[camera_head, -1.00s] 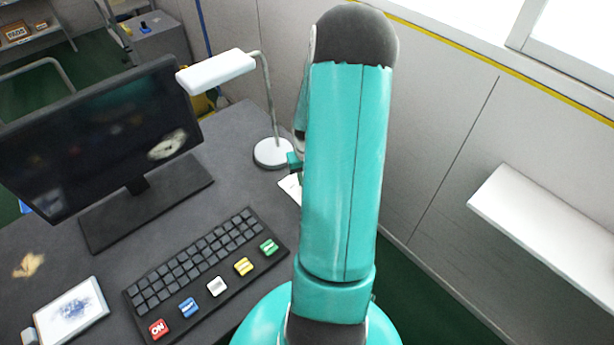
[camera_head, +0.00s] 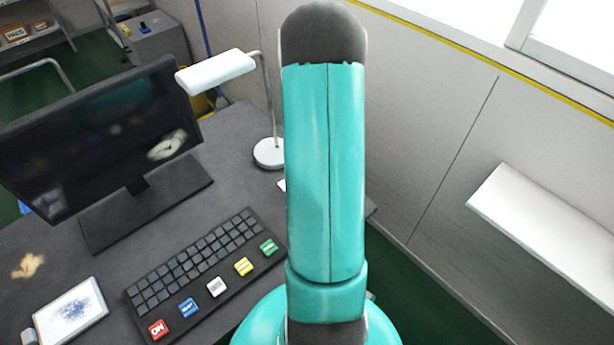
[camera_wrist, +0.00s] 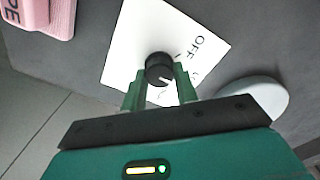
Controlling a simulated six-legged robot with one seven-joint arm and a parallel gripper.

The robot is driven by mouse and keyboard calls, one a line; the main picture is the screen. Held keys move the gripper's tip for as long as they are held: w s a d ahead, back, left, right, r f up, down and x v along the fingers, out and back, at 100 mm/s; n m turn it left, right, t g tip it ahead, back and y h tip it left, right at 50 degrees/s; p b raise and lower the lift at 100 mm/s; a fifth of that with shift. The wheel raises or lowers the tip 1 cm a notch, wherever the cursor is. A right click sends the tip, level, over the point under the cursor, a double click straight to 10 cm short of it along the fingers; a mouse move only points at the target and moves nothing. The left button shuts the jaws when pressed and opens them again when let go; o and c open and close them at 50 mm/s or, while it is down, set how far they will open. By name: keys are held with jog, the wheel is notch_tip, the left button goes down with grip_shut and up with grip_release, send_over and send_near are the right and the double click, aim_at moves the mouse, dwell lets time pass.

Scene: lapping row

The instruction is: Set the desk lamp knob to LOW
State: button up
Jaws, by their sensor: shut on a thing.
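The desk lamp (camera_head: 216,72) stands at the back of the desk, with a white head, a bent stem and a round white base. Its base also shows at the right in the wrist view (camera_wrist: 262,95). The black knob (camera_wrist: 158,66) sits on a white card (camera_wrist: 150,30) marked OFF; the card's other markings are hidden or too small to read. A white pointer line shows on the knob's lower side, pointing down and right. My gripper (camera_wrist: 160,82) has its green fingers on either side of the knob, shut on it. My arm hides the gripper and knob in the head view.
A black monitor (camera_head: 95,135) and a keyboard (camera_head: 195,262) with several coloured keys are on the desk (camera_head: 225,180). A framed picture (camera_head: 72,312) lies at the front left. A pink object (camera_wrist: 48,14) is at the wrist view's upper left.

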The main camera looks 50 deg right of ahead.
jog(key=o, duration=1)
jog(key=shift+c, duration=0.2)
notch_tip(320, 180, up, 14)
